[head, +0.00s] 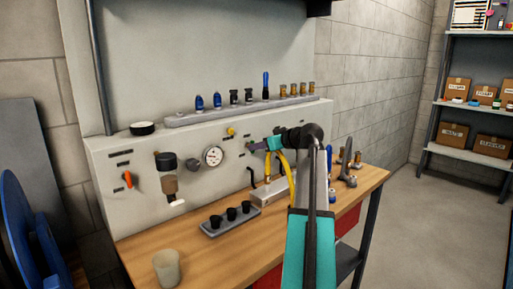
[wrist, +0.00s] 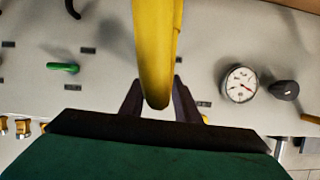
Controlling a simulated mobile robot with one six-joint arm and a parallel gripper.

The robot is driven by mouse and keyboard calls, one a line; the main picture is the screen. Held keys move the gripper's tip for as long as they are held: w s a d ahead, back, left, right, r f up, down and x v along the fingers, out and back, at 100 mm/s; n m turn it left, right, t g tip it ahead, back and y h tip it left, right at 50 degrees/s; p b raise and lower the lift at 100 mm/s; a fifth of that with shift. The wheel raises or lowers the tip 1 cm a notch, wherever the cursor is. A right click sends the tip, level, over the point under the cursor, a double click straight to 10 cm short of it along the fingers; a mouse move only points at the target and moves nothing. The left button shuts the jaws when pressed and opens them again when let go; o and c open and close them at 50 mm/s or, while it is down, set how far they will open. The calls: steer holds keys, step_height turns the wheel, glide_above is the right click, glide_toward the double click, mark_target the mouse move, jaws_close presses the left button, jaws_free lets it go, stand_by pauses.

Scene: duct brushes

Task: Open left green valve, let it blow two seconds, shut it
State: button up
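My gripper (head: 256,147) is at the panel's front, right of the round gauge. In the wrist view its two dark fingers (wrist: 156,85) stand apart. A yellow hose (wrist: 157,50) crosses in front of the gap and hides what lies between the tips. One green valve handle (wrist: 63,67) shows on the panel at the left of the wrist view, well clear of the fingers. I see no second green handle; the hose or gripper may hide it. No green handle can be made out for certain in the head view.
The gauge (head: 213,156), an orange handle (head: 128,180) and a filter bowl (head: 167,178) are on the panel. The yellow hose (head: 291,178) hangs beside my arm. A rack with black cups (head: 231,222) and a beaker (head: 167,268) stand on the bench.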

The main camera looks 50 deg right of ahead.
steer(key=v, duration=1.1)
steer(key=shift+s, duration=0.3)
